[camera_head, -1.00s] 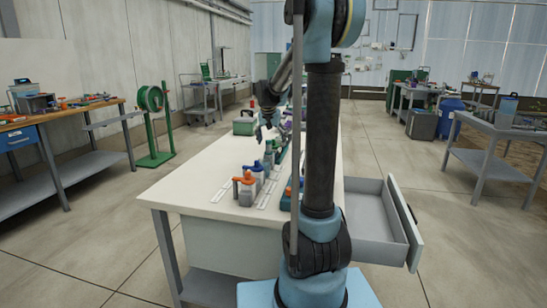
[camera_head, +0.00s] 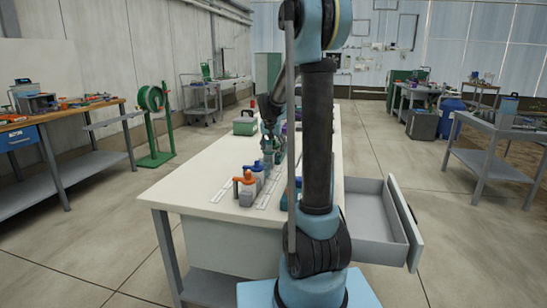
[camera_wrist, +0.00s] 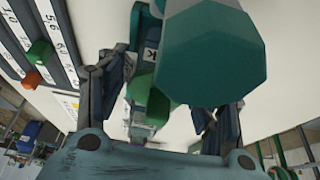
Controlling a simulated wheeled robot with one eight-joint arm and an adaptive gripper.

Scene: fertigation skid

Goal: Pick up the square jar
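My gripper (camera_head: 270,150) is low over the far part of the white bench, behind the blue-topped containers. In the wrist view my gripper (camera_wrist: 165,105) has its two fingers well apart. A large teal, many-sided block (camera_wrist: 210,60) is close to the camera and hides part of the right finger. Green parts (camera_wrist: 158,100) and a dark part with a "K" show between the fingers; contact is not clear. I cannot tell for sure which thing is the square jar. An orange-topped grey container (camera_head: 245,192) and a blue-topped container (camera_head: 257,175) stand upright nearer on the bench.
The white bench (camera_head: 190,183) is clear along its left side. A green case (camera_head: 245,123) sits at its far left. A drawer (camera_head: 372,232) stands open on the right side. Numbered strips (camera_wrist: 45,40) with small green and orange pieces lie at the left in the wrist view.

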